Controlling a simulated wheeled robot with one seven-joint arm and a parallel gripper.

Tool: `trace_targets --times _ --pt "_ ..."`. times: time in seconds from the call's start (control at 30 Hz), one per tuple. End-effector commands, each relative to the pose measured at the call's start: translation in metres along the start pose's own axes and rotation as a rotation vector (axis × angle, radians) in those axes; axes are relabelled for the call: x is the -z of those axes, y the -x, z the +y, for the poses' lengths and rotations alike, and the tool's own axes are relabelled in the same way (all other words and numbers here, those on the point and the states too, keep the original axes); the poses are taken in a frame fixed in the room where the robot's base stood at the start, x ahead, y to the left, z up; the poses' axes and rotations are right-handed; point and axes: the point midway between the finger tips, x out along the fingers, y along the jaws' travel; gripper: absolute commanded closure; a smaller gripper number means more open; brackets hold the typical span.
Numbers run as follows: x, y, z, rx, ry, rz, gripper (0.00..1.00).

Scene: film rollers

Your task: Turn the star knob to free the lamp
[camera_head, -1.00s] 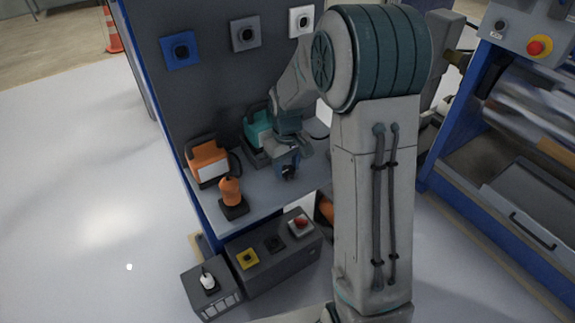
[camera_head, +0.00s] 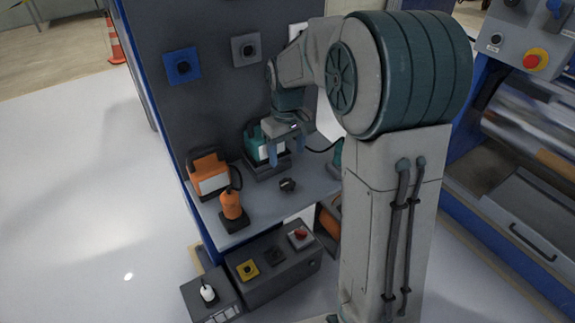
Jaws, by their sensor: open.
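My gripper (camera_head: 286,160) is open, pointing down above the shelf (camera_head: 262,204), with its two fingers apart and nothing seen between them. A small dark round piece (camera_head: 288,185) sits on the shelf below the fingers; it may be the star knob, but its shape is too small to tell. A teal lamp-like unit (camera_head: 254,139) stands in a dark holder behind the gripper, partly hidden by it. An orange lamp-like unit (camera_head: 208,180) with a pale front stands at the shelf's left. I cannot tell which one the knob holds.
An orange bottle-shaped thing (camera_head: 231,204) stands on a dark base at the shelf's front left. The dark back panel (camera_head: 215,110) carries blue (camera_head: 182,66) and grey (camera_head: 245,49) square fittings. A dark box (camera_head: 262,280) with yellow and red controls sits below. My arm hides the right side.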

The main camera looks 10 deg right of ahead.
Motion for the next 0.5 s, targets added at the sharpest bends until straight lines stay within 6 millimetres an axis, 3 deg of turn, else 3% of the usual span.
trace_targets --times 0.2,0.5 --pt "0.0 0.03 0.0 0.0 -0.001 0.001 0.37" --pt "0.0 0.036 0.0 0.001 0.0 0.0 0.37"
